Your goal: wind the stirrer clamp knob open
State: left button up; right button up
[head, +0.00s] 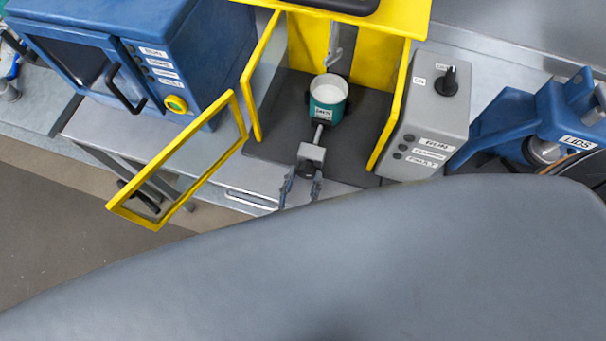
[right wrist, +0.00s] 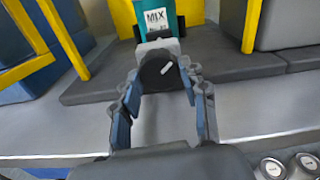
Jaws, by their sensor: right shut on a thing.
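The stirrer clamp knob (right wrist: 158,72) is round and black with a white mark line, tilted in the right wrist view. It sits on the front of a grey clamp block (head: 312,152). Behind the block stands a teal pot (head: 327,108) with a white top and a MIX label (right wrist: 156,18). My right gripper (right wrist: 160,80) has one finger on each side of the knob and is shut on it. In the head view the right gripper (head: 303,178) shows in front of the block; its wrist is hidden. My left gripper is not in view.
A yellow frame (head: 396,110) surrounds the pot, with its yellow door (head: 175,165) swung open to the left. A grey control box (head: 430,125) with a black switch stands right. A blue oven (head: 100,50) stands left, and a blue machine (head: 530,120) far right.

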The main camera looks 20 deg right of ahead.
jog(key=n+p, duration=0.2)
jog(key=n, duration=0.1)
jog(key=shift+r+p, duration=0.3)
jog(key=shift+p, duration=0.1)
jog(key=n+p, duration=0.2)
jog(key=shift+d+n, duration=0.1)
jog(key=shift+n, duration=0.2)
jog(key=n+p, duration=0.1)
jog(key=n, duration=0.1)
jog(key=shift+f+n, duration=0.15)
jog(key=shift+n, duration=1.85)
